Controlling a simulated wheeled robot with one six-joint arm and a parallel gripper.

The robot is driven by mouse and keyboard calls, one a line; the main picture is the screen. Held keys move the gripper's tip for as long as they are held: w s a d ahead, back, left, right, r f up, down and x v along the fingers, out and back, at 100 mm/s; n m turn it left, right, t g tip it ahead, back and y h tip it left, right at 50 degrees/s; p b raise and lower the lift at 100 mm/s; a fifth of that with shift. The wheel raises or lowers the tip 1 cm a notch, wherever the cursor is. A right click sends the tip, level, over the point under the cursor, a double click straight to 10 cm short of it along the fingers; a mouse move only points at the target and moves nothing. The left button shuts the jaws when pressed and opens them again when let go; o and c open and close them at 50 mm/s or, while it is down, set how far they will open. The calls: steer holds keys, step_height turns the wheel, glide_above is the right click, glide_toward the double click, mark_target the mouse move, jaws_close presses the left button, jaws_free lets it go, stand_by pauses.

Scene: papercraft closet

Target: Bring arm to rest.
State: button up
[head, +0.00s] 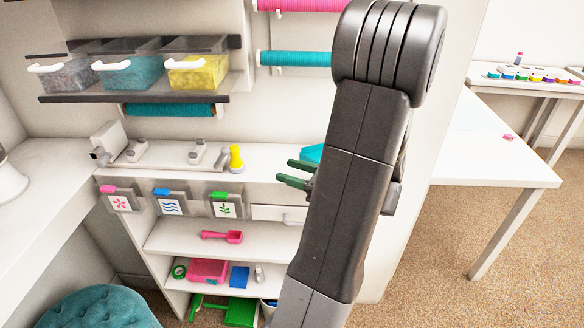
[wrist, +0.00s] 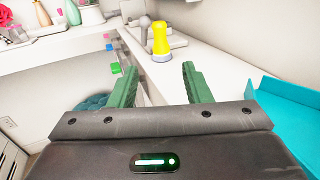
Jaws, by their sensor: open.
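My gripper (head: 298,173) shows its green fingers beside the arm in the head view, in front of the shelf unit's counter. In the wrist view my gripper (wrist: 160,85) is open, its two green fingers wide apart with nothing between them. The arm stands tall across the head view and hides part of the shelf unit behind it. A yellow-topped tool (head: 236,158) stands on the counter to the left of the fingers; it also shows beyond the fingertips in the wrist view (wrist: 161,42), apart from them.
A teal tray (head: 312,153) lies behind the gripper, partly hidden. Bins (head: 130,75) and paper rolls hang above the counter (head: 265,158). Shelves below hold a pink scoop (head: 222,236) and a pink box (head: 207,270). A white table (head: 490,150) stands right, with open carpet in front.

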mark_target(239, 156)
steer(key=shift+a, duration=0.1)
steer(key=p+x, duration=0.1)
steer(key=x, duration=1.3)
steer(key=shift+s, duration=0.1)
steer(key=shift+f, duration=0.1)
